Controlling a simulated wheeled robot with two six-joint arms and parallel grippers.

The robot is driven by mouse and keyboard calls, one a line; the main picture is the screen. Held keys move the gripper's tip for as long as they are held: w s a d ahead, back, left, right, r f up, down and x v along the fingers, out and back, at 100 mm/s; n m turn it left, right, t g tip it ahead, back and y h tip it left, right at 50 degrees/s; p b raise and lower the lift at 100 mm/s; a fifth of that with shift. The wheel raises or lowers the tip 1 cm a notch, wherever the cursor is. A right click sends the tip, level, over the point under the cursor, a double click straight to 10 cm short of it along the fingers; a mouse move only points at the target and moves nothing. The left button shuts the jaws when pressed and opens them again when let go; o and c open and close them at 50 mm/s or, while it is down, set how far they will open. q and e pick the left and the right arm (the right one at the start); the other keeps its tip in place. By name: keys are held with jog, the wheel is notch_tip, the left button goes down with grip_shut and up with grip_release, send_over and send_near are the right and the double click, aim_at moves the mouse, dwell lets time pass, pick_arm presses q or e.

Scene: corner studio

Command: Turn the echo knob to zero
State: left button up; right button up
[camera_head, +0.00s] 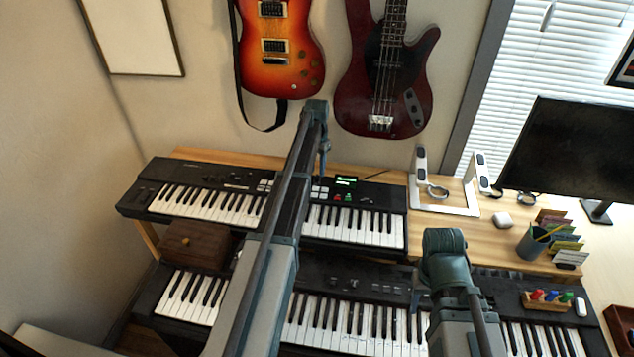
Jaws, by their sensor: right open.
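The upper keyboard (385,196) stands on the wooden desk and has a small lit green display (346,181). Just below the display are small coloured controls, one red (338,197) and one greenish. Their labels are too small to read, so I cannot tell which is the echo knob. My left gripper (322,172) hangs above the upper keyboard, just left of the display. It is seen nearly edge-on, so its opening does not show. My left arm hides part of both keyboards. My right gripper (418,298) is open over the lower keyboard (365,280), apart from the coloured controls.
A brown wooden box (195,245) sits at the left of the lower keyboard. A white stand (445,205), a pen cup (531,243) and a monitor (570,150) are at the right. A rack of coloured markers (547,300) lies on the lower keyboard. Two guitars hang behind.

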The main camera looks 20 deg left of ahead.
aim_at(317, 178)
pick_arm(q)
notch_tip(317, 178, down, 2)
jog(key=shift+f+b, duration=0.25)
jog(key=shift+b, duration=0.5)
pick_arm(e)
notch_tip(317, 178, down, 2)
jog(key=shift+f, duration=0.25)
pick_arm(q)
grip_shut()
jog(key=n, duration=0.4)
jog(key=shift+n, duration=2.6)
